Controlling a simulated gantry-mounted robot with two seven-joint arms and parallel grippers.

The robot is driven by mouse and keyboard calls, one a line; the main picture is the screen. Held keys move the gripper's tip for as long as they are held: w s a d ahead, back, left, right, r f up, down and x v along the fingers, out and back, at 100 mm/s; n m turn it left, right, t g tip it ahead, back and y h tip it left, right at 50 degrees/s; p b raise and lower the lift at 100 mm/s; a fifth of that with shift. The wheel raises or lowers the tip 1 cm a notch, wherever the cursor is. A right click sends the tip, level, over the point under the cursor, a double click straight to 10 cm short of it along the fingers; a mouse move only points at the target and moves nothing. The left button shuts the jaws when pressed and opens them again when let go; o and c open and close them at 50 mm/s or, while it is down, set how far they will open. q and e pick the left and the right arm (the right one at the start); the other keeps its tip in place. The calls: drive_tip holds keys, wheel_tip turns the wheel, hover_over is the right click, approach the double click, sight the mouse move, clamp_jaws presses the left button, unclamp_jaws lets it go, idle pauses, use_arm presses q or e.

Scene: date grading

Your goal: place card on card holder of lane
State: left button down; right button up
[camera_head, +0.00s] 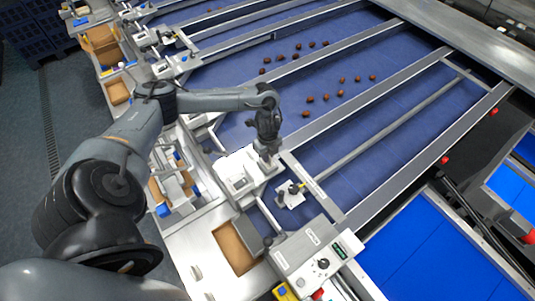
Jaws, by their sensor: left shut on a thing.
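My left arm comes in from the left, and its gripper (266,154) points down over the near end of a blue lane. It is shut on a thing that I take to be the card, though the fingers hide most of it. A bright white flat piece (238,156) shows just left of the fingertips; I cannot tell if it is the card or part of the white unit (238,183) below it. A small white plate with a dark knob (290,195) stands to the right of the gripper. Which part is the card holder is not clear. My right gripper is out of view.
Brown dates (326,97) lie in rows on the blue lanes beyond the gripper. Metal rails (370,105) divide the lanes. A control box (316,255) with a dial stands at the front, beside a brown-bottomed tray (235,247). Open boxes (102,45) line the left bench.

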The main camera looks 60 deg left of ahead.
use_arm(q)
drive_tip(key=shift+f, duration=0.1)
drive_tip(key=shift+f, duration=0.1)
drive_tip(key=c, duration=1.1)
unclamp_jaws()
drive_tip(key=shift+c, duration=0.2)
